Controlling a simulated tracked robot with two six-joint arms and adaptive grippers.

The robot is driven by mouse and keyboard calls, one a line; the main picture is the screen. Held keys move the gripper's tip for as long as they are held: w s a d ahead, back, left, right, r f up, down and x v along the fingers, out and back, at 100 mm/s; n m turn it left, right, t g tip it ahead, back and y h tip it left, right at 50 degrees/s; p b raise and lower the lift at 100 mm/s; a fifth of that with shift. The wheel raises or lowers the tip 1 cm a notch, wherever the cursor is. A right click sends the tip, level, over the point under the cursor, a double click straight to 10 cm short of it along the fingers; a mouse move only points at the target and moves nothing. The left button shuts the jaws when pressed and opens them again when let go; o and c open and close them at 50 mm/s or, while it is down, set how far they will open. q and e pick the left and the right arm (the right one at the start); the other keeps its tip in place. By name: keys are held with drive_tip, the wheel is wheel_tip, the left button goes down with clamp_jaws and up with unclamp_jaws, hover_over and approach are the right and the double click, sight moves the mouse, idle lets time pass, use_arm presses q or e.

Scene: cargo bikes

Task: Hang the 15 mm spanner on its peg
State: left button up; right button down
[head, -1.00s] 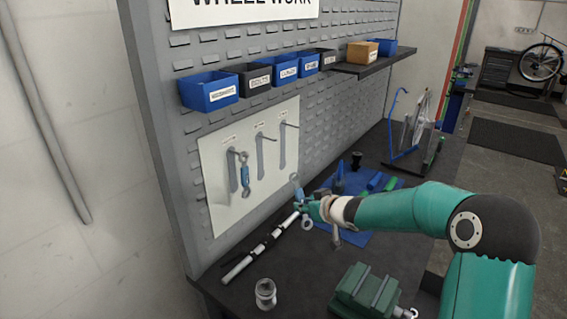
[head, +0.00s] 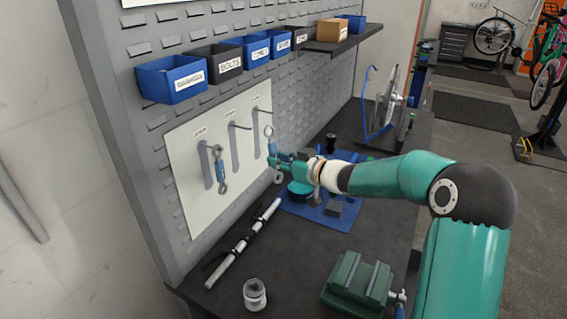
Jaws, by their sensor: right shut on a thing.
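My right gripper (head: 276,160) is shut on a spanner with a blue handle. The spanner's upper end (head: 268,131) and lower ring (head: 278,179) stick out above and below the jaws, so it stands nearly upright. It is just right of the white tool panel (head: 187,205), near the right-hand peg (head: 264,109). Whether it touches the panel cannot be told. The panel has three pegs with grey spanner outlines. The peg labels are too small to read. My left gripper is not in view.
Labelled bins (head: 172,77) line the grey wall above the panel. A black and silver rod tool (head: 243,243), a glass jar (head: 255,294), a green vice (head: 357,284) and a blue mat (head: 318,214) with tools lie on the dark bench (head: 300,265).

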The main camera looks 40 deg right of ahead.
drive_tip(key=w+a+f+b, duration=0.1)
drive_tip(key=w+a, duration=0.2)
drive_tip(key=w, duration=0.3)
drive_tip(key=shift+w, duration=0.4)
idle(0.4)
drive_tip(key=shift+f, duration=0.15)
idle(0.5)
drive_tip(key=c, duration=0.9)
unclamp_jaws()
